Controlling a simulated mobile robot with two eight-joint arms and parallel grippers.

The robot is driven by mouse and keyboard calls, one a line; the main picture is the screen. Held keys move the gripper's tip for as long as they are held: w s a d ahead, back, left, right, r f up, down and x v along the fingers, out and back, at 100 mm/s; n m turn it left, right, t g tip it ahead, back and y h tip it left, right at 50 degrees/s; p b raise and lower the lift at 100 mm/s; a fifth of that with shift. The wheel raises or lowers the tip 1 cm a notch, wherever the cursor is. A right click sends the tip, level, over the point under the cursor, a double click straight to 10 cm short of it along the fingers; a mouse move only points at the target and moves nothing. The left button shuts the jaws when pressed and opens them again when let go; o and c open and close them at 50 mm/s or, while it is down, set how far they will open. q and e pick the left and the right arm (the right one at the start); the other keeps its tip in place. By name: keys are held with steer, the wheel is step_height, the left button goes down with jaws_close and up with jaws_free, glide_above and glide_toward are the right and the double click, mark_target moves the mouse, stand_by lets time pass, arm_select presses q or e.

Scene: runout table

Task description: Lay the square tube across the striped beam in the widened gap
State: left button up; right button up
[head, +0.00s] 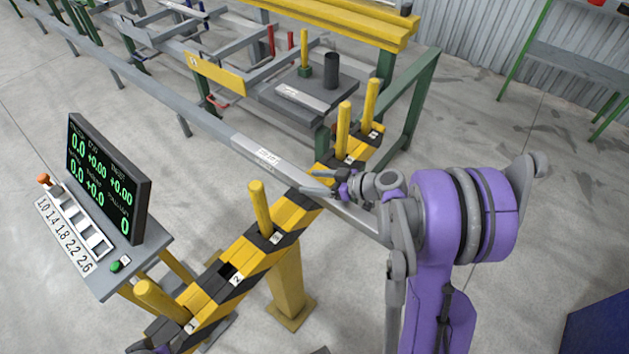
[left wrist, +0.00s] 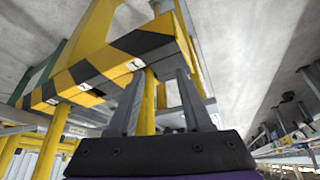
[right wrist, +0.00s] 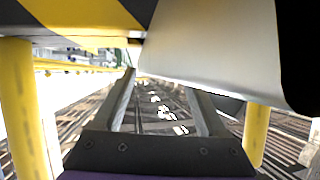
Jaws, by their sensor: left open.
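The striped beam (head: 255,262) runs diagonally from lower left to upper centre, with several yellow pegs in it. Between the near peg (head: 158,303) and the middle peg (head: 262,208) is a dark empty hole (head: 228,271). The long grey square tube (head: 215,127) comes from upper left and crosses the beam beyond the middle peg. I cannot tell whether it touches the beam. My right gripper (head: 318,181) is open at the tube near its right end; the tube (right wrist: 215,45) looms close in the right wrist view. My left gripper (left wrist: 160,78) is open below the beam.
A control stand with a black display (head: 105,180) is at left. A yellow support post (head: 288,280) stands under the beam. The runout table with yellow rails (head: 350,25) and green legs fills the back. Floor at right is mostly clear; a blue box (head: 600,325) is lower right.

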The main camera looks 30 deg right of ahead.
steer(key=shift+o, duration=0.2)
steer(key=shift+r, duration=0.1)
steer(key=shift+s+r, duration=0.1)
steer(key=shift+r, duration=0.1)
steer(key=v, duration=1.1)
steer(key=s+a+f+m+g+h, duration=0.1)
steer(key=s+a+g, duration=0.15)
steer(key=a, duration=0.35)
steer(key=s+a+f+m+g+h, duration=0.1)
steer(key=s+a+m+g, duration=0.15)
steer(key=a, duration=0.35)
steer(key=s+a+m+h, duration=0.2)
steer(key=s+a+h, duration=0.2)
steer(key=s, duration=0.5)
steer(key=shift+g+h, duration=0.3)
steer(key=shift+h, duration=0.3)
steer(key=shift+f, duration=0.1)
